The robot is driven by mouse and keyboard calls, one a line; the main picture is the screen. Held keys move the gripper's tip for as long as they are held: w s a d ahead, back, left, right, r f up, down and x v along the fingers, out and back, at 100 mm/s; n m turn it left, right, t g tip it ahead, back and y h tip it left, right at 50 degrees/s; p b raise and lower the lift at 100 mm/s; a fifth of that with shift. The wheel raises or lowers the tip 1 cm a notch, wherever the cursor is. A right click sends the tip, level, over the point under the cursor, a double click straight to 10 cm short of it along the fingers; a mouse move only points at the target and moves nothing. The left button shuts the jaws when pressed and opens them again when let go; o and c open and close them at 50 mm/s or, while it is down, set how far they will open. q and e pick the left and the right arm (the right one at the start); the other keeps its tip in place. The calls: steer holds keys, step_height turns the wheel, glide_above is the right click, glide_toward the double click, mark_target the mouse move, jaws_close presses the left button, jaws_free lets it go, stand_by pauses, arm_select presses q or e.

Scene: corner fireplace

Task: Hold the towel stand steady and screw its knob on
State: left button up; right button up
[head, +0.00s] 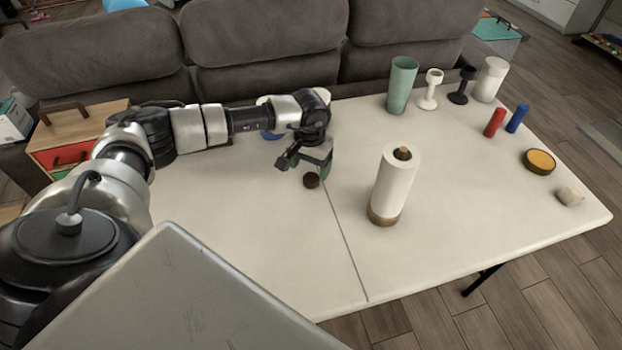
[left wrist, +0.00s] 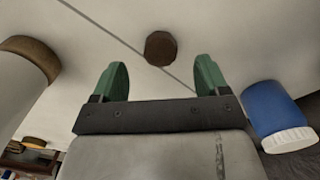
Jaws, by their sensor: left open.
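The towel stand (head: 395,186) stands upright on the white table, a white roll on a brown wooden base with a brown post end showing at the top. The knob (head: 311,180) is a small dark brown round piece lying on the table left of the stand. My left gripper (head: 305,163) is open above and just behind the knob. In the left wrist view the knob (left wrist: 160,48) lies beyond and between the green fingertips, apart from them. The stand's base (left wrist: 32,55) shows at the left edge there. My right gripper is not in view.
On the white table (head: 260,240), a green cup (head: 402,85), two goblets and a white cylinder stand at the back right. Red and blue cylinders, a yellow-topped tin (head: 538,161) and a stone (head: 569,196) lie further right. A blue jar with a white lid (left wrist: 275,115) stands near my left gripper.

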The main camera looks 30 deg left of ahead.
mark_target(311, 176)
arm_select(q)
steer(key=f, duration=0.5)
steer(key=shift+w+f+p, duration=0.1)
steer(key=shift+w+p, duration=0.2)
steer(key=shift+p, duration=0.1)
steer(key=c, duration=1)
step_height(311, 176, up, 10)
steer(key=shift+r+b, duration=0.1)
steer(key=shift+b, duration=0.4)
